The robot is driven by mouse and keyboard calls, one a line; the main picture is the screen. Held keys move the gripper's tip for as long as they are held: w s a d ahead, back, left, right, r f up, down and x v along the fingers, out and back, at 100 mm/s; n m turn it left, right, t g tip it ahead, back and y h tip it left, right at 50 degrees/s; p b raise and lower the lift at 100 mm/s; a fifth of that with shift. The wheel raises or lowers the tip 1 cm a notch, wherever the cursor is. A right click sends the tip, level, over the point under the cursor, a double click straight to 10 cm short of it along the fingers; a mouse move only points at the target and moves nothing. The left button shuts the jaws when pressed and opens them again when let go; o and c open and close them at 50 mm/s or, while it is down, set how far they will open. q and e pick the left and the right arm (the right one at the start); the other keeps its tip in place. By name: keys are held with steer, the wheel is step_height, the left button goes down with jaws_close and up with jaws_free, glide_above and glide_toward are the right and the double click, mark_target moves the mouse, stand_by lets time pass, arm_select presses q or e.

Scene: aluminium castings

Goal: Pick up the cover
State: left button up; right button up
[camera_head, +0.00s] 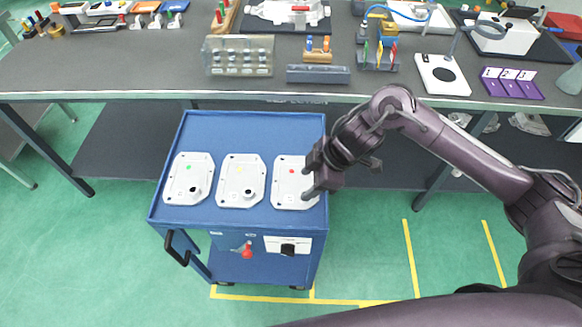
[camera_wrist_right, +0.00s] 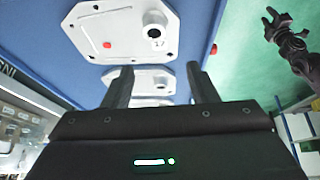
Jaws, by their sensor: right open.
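Three pale grey covers lie flat in a row on the blue cart (camera_head: 225,124). The left cover (camera_head: 178,175) has a green dot, the middle cover (camera_head: 232,186) a yellow dot and the right cover (camera_head: 283,187) a red dot. My right gripper (camera_head: 308,183) is open at the right side of the red-dot cover and hides part of it. In the right wrist view, the red-dot cover (camera_wrist_right: 122,40) lies beyond the spread, empty fingers (camera_wrist_right: 160,85); its round boss shows. A dark jointed arm end (camera_wrist_right: 285,35) at the upper right there looks like my left gripper; its jaws are unclear.
A long grey workbench (camera_head: 130,78) runs behind the cart, with tool racks, a grey rail block (camera_head: 318,75) and purple numbered plates (camera_head: 511,82). The cart has a black handle (camera_head: 177,250) at its front left. The back of the cart top is clear.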

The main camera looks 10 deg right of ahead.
mark_target(296, 180)
steer(key=shift+s+d+f+g+h, duration=0.1)
steer(key=shift+d+f+g+h, duration=0.1)
steer(key=shift+d, duration=0.4)
steer(key=shift+d+f+g+h, duration=0.1)
steer(key=shift+d+g, duration=0.1)
steer(key=shift+d, duration=0.35)
steer(key=shift+x, duration=0.85)
steer(key=x, duration=0.1)
steer(key=p+x, duration=0.1)
steer(key=x, duration=0.1)
steer(key=shift+w+f, duration=0.25)
steer(key=shift+f, duration=0.05)
steer(key=shift+a+f, duration=0.2)
steer(key=shift+f, duration=0.2)
steer(key=shift+w+f, duration=0.1)
arm_select(q)
steer(key=shift+s+r, duration=0.1)
steer(key=shift+r, duration=0.45)
arm_select(e)
jaws_close()
